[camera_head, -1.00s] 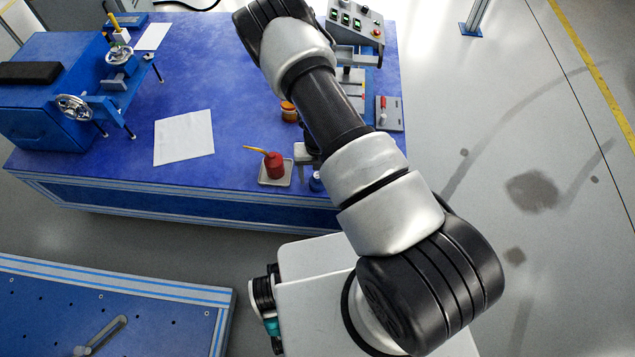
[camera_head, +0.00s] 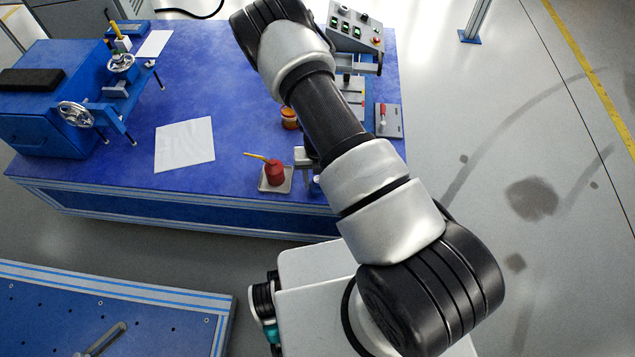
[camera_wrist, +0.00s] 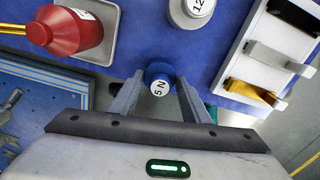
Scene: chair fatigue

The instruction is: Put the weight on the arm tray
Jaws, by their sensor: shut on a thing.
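A small blue weight with a white top marked "5 N" (camera_wrist: 160,78) shows in the wrist view between the fingers of my gripper (camera_wrist: 159,92). The gripper is shut on it. In the head view my arm hides most of the gripper, and a bit of blue shows beside the arm at the table's near edge. A grey weight marked "12" (camera_wrist: 192,10) stands farther off in the wrist view. A blue rig with handwheels (camera_head: 110,92) stands at the table's left. I cannot tell which part is the arm tray.
A red oil can (camera_head: 275,172) stands in a small grey tray (camera_head: 264,187). White paper (camera_head: 185,145), an orange-lidded jar (camera_head: 289,118) and a control box (camera_head: 354,32) are on the blue table. A white holder (camera_wrist: 260,55) is at right in the wrist view. Blue tabletop left of the paper is clear.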

